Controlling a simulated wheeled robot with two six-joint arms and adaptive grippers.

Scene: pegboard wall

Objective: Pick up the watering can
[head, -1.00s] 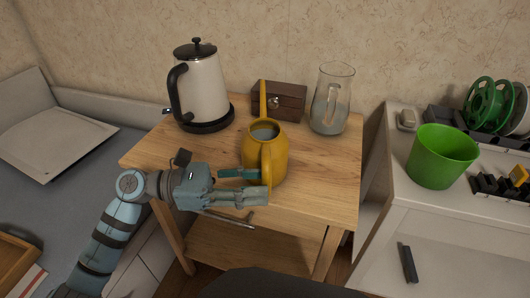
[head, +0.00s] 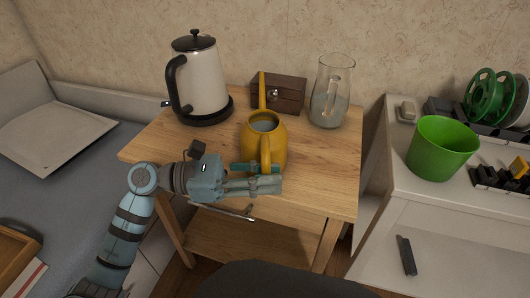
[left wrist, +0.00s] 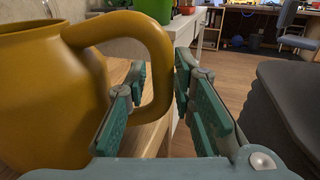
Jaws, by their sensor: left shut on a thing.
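The yellow watering can (head: 252,144) stands upright near the front of the wooden table, with its spout pointing to the back. Its handle faces the front. My left gripper (head: 270,177) is at the handle, low over the table's front part. In the left wrist view, the can (left wrist: 40,95) fills the left side. One finger of my left gripper (left wrist: 162,78) passes inside the handle loop and the other is on the outer side. The gripper is shut on the handle. My right gripper is not in view.
A kettle (head: 204,80) stands at the table's back left. A small wooden box (head: 287,95) and a glass jug (head: 330,100) stand behind the can. A white shelf (head: 400,190) on the right holds a green bucket (head: 441,150). The table (head: 325,180) is bare right of the can.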

